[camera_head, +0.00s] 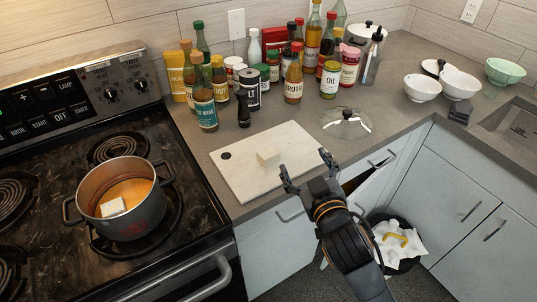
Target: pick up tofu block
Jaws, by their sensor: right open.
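A pale tofu block (268,157) lies on the light cutting board (239,182) on the counter. Another whitish block (113,207) sits in orange liquid inside the grey pot (135,220) on the stove. My right gripper (306,172) is open and empty, its fingers spread at the right edge of the board, to the right of the tofu block and apart from it. My left gripper is not in view.
Several bottles and jars (293,84) crowd the counter behind the board. A glass lid (346,122) lies right of the board. Bowls (460,83) stand farther right near the sink (510,125). A bin (398,240) stands on the floor below.

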